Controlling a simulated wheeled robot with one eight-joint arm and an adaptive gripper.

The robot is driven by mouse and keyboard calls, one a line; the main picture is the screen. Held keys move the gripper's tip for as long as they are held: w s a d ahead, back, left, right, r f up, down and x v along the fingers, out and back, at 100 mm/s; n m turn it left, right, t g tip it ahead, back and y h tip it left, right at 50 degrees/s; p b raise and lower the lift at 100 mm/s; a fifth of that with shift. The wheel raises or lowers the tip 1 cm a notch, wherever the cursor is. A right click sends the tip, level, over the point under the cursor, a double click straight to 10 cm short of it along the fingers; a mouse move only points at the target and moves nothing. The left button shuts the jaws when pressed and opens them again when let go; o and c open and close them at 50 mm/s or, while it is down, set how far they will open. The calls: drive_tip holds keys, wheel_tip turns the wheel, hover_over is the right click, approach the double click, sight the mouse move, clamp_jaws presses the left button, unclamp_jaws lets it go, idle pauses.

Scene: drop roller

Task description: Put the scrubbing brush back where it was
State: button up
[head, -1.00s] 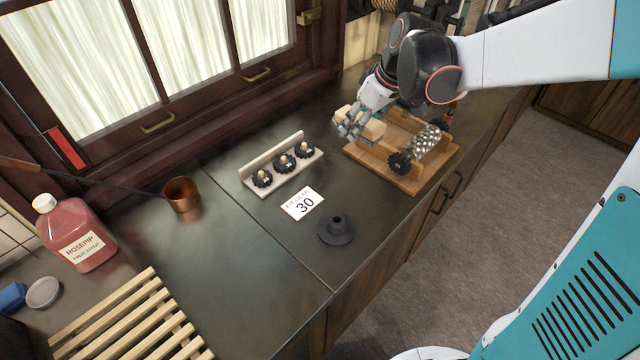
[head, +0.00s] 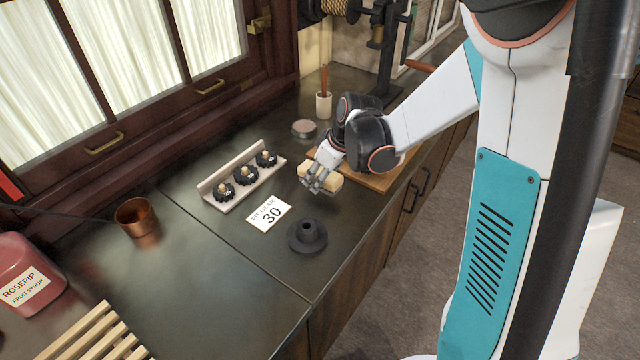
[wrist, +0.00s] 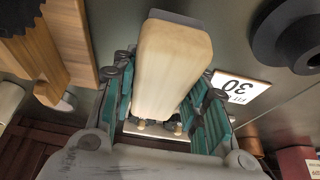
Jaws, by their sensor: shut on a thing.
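The scrubbing brush (head: 325,176) shows as a pale wooden block between the fingers of my gripper (head: 320,183). In the wrist view the block (wrist: 170,70) fills the space between the teal-padded fingers of my gripper (wrist: 168,95). My gripper is shut on it. The brush is over the dark counter, beside the left edge of the wooden board (head: 378,184).
A rack (head: 230,186) with three dark gears stands to the left. A "30" card (head: 268,213) and a dark flanged piece (head: 307,237) lie in front. A round tin (head: 304,128) and a white cup (head: 323,104) stand behind. A copper pot (head: 137,217) is further left.

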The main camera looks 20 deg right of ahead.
drive_tip(key=shift+f, duration=1.15)
drive_tip(key=shift+f+b, duration=0.4)
drive_tip(key=shift+b, duration=0.2)
drive_tip(key=shift+f, duration=0.2)
drive_tip(key=o, duration=1.4)
